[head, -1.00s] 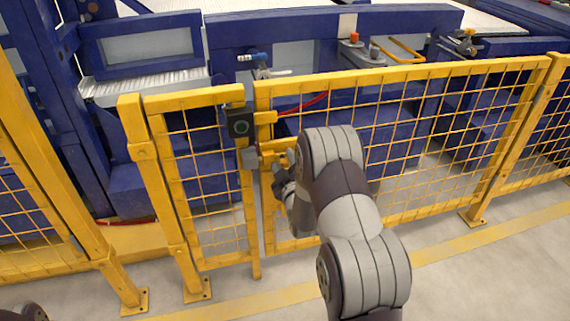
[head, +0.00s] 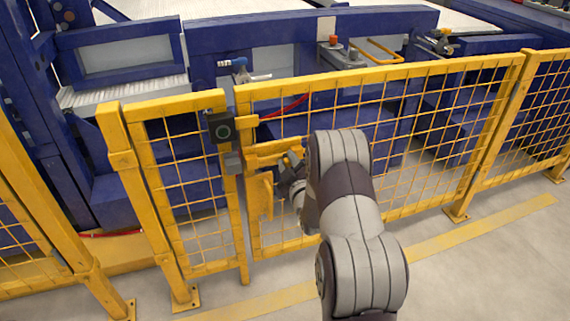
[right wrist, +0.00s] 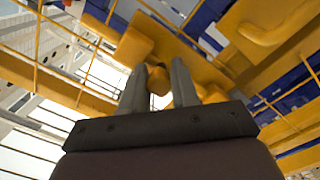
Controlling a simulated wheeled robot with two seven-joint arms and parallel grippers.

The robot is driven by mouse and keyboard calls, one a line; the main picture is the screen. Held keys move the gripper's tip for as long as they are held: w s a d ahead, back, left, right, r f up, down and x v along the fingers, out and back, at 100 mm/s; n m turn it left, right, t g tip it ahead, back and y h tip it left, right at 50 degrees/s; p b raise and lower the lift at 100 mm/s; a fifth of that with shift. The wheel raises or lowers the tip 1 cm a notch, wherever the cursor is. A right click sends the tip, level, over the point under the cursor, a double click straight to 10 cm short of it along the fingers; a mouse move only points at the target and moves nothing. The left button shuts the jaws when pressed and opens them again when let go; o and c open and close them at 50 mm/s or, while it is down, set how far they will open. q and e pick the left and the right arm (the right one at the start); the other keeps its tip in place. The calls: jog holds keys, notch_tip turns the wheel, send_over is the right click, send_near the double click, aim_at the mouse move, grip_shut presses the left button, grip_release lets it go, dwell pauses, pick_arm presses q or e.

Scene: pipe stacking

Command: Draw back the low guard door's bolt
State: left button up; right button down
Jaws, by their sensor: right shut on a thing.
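The low guard door appears to be the wide yellow mesh panel (head: 390,73), standing in line with the fence. A yellow bolt assembly (head: 272,150) sits near its left edge, with a grey block (head: 233,162) to the left. A yellow handle plate (head: 262,196) is below the bolt. My right gripper (head: 291,164) is at the right part of the bolt, with my arm hiding some of the mesh behind. In the right wrist view its two fingers are closed around a yellow knob (right wrist: 159,80). My left gripper is not in view.
Blue machinery (head: 310,30) stands behind the fence. The floor (head: 480,265) in front is clear at right.

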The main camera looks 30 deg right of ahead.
jog(key=c, duration=1)
grip_release()
jog(key=shift+d+r, duration=0.25)
jog(key=shift+r, duration=0.05)
jog(key=shift+o, duration=0.8)
jog(key=shift+s, duration=0.1)
jog(key=shift+w+f, duration=0.2)
jog(key=shift+f, duration=0.05)
jog(key=p+v, duration=0.2)
jog(key=v, duration=1)
jog(key=shift+s+p, duration=0.4)
jog(key=shift+a, duration=0.15)
